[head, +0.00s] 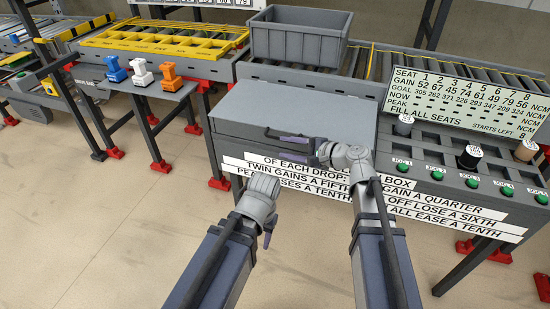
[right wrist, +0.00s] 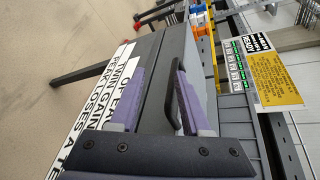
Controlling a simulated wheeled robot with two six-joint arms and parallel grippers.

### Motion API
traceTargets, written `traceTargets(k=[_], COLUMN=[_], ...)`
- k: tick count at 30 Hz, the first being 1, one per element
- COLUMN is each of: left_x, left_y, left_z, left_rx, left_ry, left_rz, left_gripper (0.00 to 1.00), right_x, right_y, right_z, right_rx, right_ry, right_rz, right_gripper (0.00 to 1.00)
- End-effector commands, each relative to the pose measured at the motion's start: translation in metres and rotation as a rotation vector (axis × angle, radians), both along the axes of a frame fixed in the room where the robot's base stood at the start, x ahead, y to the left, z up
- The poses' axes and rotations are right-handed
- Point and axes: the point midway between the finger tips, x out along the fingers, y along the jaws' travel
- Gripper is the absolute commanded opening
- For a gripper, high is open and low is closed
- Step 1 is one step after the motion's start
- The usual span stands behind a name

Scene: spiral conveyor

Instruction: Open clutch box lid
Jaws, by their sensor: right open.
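The clutch box (head: 235,145) is a grey box with a flat grey lid (head: 300,100), which lies shut. A thin black handle loop stands near the lid's front edge; the handle (right wrist: 167,105) shows clearly in the right wrist view. My right gripper (head: 284,140) is open over the front of the box, its purple fingers pointing left. In the right wrist view the right gripper (right wrist: 158,80) has the handle between its fingers, close to the right-hand finger; contact is unclear. My left gripper (head: 268,236) hangs in front of the box, its jaws mostly hidden by its wrist.
A panel with green buttons (head: 472,183) and several pegs is right of the box, below a sign board (head: 462,97). A grey bin (head: 297,38) stands behind. Blue, white and orange pieces (head: 142,73) sit on a shelf at left. The floor at left is clear.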

Motion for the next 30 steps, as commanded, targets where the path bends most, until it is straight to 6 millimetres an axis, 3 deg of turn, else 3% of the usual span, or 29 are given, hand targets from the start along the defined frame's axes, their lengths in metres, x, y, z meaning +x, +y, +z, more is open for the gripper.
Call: traceTargets(k=[3,11,30], left_x=[0.0,0.0,0.0], left_y=[0.0,0.0,0.0], left_z=[-0.012,-0.013,-0.029], left_rx=[0.0,0.0,0.0], left_ry=[0.0,0.0,0.0], left_rz=[0.0,0.0,0.0], left_gripper=[0.5,0.5,0.5], right_x=[0.014,0.02,0.063], right_y=[-0.013,-0.017,0.041], right_z=[0.003,0.009,-0.008], right_rx=[0.093,0.138,0.135], right_ry=[0.013,0.02,0.019], right_rz=[-0.061,-0.087,-0.084], right_gripper=[0.47,0.47,0.47])
